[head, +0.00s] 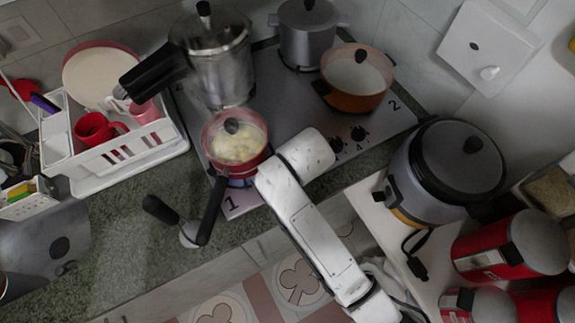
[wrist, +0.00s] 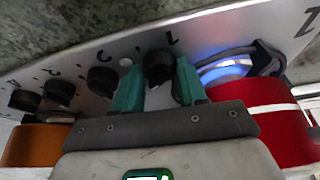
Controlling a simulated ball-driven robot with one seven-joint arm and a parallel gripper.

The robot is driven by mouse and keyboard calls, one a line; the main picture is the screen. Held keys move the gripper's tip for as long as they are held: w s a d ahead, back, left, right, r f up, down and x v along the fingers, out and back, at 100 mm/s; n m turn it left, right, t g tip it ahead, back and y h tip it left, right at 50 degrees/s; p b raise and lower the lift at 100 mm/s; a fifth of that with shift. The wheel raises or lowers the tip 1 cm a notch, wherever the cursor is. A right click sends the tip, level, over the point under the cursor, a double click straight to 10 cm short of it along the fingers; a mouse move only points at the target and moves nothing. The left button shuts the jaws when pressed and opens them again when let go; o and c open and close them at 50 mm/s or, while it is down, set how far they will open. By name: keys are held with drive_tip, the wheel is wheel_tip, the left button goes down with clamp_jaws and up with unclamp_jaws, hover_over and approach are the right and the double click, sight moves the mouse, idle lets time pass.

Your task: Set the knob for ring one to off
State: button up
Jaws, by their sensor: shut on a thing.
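The knob for ring one (wrist: 157,64) is dark and round, beside a printed "1" on the steel stove panel (wrist: 215,32). My gripper (wrist: 160,72) has its two teal fingers on either side of this knob, shut on it. Blue flame (wrist: 222,70) glows at the ring in the wrist view, and a bluish glow shows under the red pot (head: 238,165) in the head view. In the head view my white arm reaches over the stove front and hides the gripper and this knob.
Several other knobs (wrist: 102,80) line the panel. An orange pot (head: 357,100), a grey pot (head: 307,45) and a pressure cooker (head: 218,70) stand on the stove. The red pot's dark handle (head: 211,210) juts over the front counter. A rice cooker (head: 440,170) stands at right.

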drive_tip(key=shift+n, duration=0.3)
drive_tip(key=n, duration=0.2)
drive_tip(key=n+g+y, duration=0.1)
drive_tip(key=n, duration=0.1)
drive_tip(key=shift+w+d+y, duration=0.15)
drive_tip(key=shift+w+y, duration=0.05)
drive_tip(key=shift+y, duration=0.1)
drive_tip(key=n+g, duration=0.1)
drive_tip(key=n, duration=0.4)
drive_tip(key=shift+w+d+g+y, duration=0.1)
drive_tip(key=shift+w+g+y, duration=0.05)
drive_tip(key=shift+g+y, duration=0.2)
drive_tip(key=shift+n, duration=0.3)
drive_tip(key=o, duration=1)
drive_tip(key=shift+o, duration=0.2)
drive_tip(key=w+b+v, duration=0.1)
drive_tip(key=v, duration=0.9)
drive_tip(key=shift+s+r, duration=0.4)
drive_tip(key=shift+d, duration=0.1)
